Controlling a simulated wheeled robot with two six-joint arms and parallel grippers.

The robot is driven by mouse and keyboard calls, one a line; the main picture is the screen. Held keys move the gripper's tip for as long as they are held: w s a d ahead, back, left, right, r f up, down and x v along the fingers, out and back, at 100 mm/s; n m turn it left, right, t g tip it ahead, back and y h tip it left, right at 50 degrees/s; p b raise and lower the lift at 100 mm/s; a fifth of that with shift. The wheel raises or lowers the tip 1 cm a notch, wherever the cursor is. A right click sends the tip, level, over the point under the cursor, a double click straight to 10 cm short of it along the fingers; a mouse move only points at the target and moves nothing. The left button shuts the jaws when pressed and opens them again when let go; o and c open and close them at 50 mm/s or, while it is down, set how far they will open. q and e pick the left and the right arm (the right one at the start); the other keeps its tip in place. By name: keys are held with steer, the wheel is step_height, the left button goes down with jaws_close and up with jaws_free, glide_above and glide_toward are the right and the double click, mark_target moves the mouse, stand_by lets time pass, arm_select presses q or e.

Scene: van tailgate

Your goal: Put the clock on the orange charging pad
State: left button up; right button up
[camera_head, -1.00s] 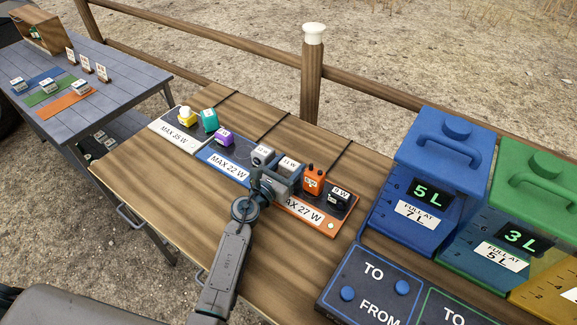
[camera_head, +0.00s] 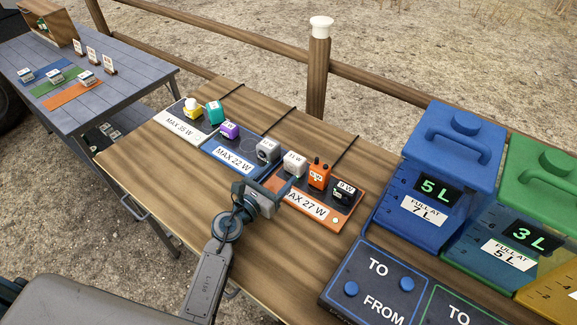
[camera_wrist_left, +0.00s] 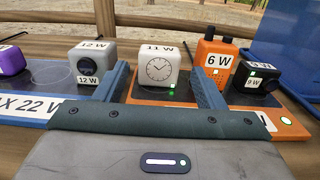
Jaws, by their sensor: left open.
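The clock (camera_head: 294,163) is a white cube marked 11 W. It stands upright on the left end of the orange charging pad (camera_head: 334,221). In the left wrist view, the clock (camera_wrist_left: 157,70) shows its round dial, with a small green light at its lower right. The orange pad (camera_wrist_left: 148,93) lies beneath it. My left gripper (camera_head: 273,188) is open and empty, on the near side of the clock and apart from it. In the wrist view its two fingers (camera_wrist_left: 162,88) frame the clock from either side. My right gripper is not in view.
The orange pad also holds an orange 6 W radio (camera_head: 319,174) and a black 9 W device (camera_head: 344,191). A grey 12 W cube (camera_head: 268,150) stands on the blue pad (camera_head: 233,160) to the left. Blue and green water containers (camera_head: 440,170) stand at right.

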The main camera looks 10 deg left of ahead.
arm_select(q)
steer(key=v, duration=0.4)
steer(key=shift+s, duration=0.1)
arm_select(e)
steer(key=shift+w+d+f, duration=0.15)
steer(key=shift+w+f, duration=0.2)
